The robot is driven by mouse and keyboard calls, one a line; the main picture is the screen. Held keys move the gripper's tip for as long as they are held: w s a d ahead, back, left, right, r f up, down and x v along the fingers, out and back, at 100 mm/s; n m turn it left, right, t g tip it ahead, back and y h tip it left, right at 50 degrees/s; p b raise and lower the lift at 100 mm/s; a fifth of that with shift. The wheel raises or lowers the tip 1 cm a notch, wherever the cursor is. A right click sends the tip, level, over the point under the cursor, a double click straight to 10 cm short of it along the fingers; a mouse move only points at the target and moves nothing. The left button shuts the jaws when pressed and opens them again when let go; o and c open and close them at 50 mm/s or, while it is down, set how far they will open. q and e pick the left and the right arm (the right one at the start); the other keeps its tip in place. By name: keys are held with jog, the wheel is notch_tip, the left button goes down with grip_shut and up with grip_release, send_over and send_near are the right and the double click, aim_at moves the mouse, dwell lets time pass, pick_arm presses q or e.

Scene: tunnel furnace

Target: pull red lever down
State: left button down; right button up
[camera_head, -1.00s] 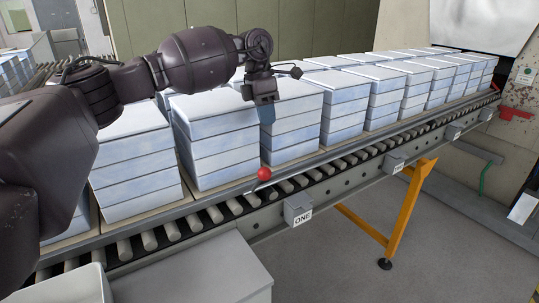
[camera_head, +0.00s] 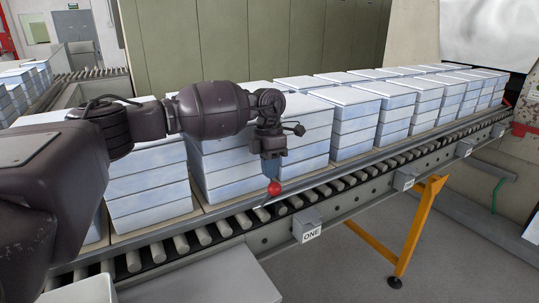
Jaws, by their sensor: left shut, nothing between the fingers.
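The red lever knob (camera_head: 274,188) stands at the near side of the roller conveyor (camera_head: 340,188), a little left of the box marked ONE (camera_head: 307,226). Its thin rod runs down toward the conveyor rail. My left gripper (camera_head: 272,176) points down with its fingers shut and empty. In the picture its tips meet the top of the red knob; I cannot tell whether they touch it or are in front of or behind it. My right gripper is not in view.
Stacks of pale blue-white blocks (camera_head: 355,133) stand along the conveyor behind the lever. A yellow support leg (camera_head: 415,230) stands on the right. A grey box top (camera_head: 215,280) is at the front. Grey floor (camera_head: 470,265) is free at the right.

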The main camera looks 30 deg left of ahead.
pick_arm(q)
jog(key=shift+s+f, duration=0.1)
jog(key=shift+f, duration=0.3)
jog(key=shift+d, duration=0.1)
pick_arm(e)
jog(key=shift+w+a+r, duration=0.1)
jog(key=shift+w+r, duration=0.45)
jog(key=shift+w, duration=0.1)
pick_arm(q)
jog(key=shift+d, duration=0.1)
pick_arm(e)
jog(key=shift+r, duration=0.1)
pick_arm(q)
jog(key=shift+s+d+f+t+y+p, duration=0.2)
jog(key=shift+s+d+t+y+p, duration=0.1)
jog(key=shift+s+d+y+p, duration=0.25)
jog(key=s+d+f+t+y, duration=0.2)
jog(key=d+f, duration=0.4)
jog(key=f, duration=0.3)
jog(key=shift+s+d+y, duration=0.3)
jog(key=shift+s+y, duration=0.5)
jog(key=shift+y, duration=0.05)
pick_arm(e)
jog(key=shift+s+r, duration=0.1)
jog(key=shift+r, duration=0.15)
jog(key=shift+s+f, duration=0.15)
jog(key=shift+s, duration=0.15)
